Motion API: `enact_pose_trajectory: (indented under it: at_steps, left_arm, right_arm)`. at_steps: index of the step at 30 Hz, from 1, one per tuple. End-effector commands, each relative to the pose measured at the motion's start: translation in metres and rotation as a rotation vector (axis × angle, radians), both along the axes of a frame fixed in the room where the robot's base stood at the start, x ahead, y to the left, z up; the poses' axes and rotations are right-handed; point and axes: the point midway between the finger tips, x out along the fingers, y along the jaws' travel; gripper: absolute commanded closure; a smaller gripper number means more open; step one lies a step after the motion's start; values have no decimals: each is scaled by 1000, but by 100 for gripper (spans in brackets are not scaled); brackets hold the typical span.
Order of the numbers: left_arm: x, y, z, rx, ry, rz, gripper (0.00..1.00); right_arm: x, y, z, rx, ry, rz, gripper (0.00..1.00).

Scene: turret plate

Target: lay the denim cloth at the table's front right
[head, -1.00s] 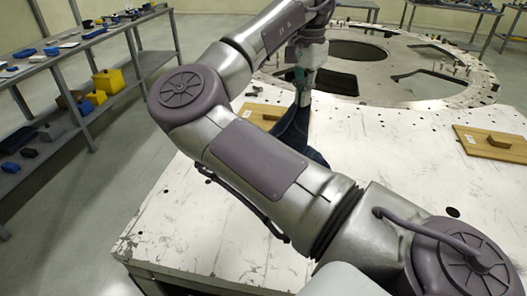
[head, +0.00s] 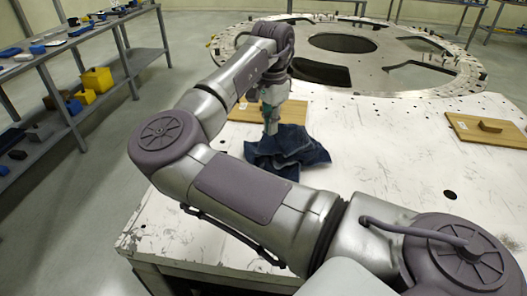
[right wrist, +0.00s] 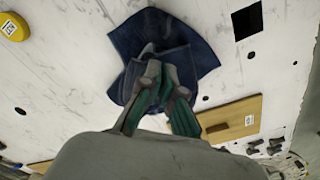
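The dark blue denim cloth (head: 295,150) lies crumpled on the white table (head: 400,180), in front of the left wooden board. My right gripper (head: 270,130) points down at the cloth's left part. In the right wrist view the fingers (right wrist: 160,75) converge on a raised fold of the cloth (right wrist: 185,45) and appear shut on it. My left gripper is not in view.
A wooden board (head: 240,110) with a label lies behind the cloth, and another board with a handle (head: 490,128) lies at the right. A large metal ring plate (head: 440,95) is at the back. A yellow labelled object (right wrist: 14,27) shows in the wrist view. The table's right front is bare.

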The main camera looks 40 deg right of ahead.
Motion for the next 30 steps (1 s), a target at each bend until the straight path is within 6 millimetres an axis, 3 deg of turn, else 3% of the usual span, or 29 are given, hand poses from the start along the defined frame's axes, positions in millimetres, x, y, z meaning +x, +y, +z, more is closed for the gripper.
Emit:
enact_pose_trajectory:
  at_steps: [3, 12, 23, 24, 30]
  left_arm:
    - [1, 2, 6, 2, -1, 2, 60]
    - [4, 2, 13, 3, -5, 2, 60]
    - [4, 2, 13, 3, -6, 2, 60]
    - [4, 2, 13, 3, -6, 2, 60]
    - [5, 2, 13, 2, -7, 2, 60]
  right_arm:
    - [15, 14, -10, 1, 1, 5, 100]
    - [14, 12, -46, 0, 0, -1, 100]
    - [13, 12, -51, 0, 0, -1, 100]
    - [13, 12, -51, 0, 0, -1, 90]
    - [13, 12, -51, 0, -1, -1, 57]
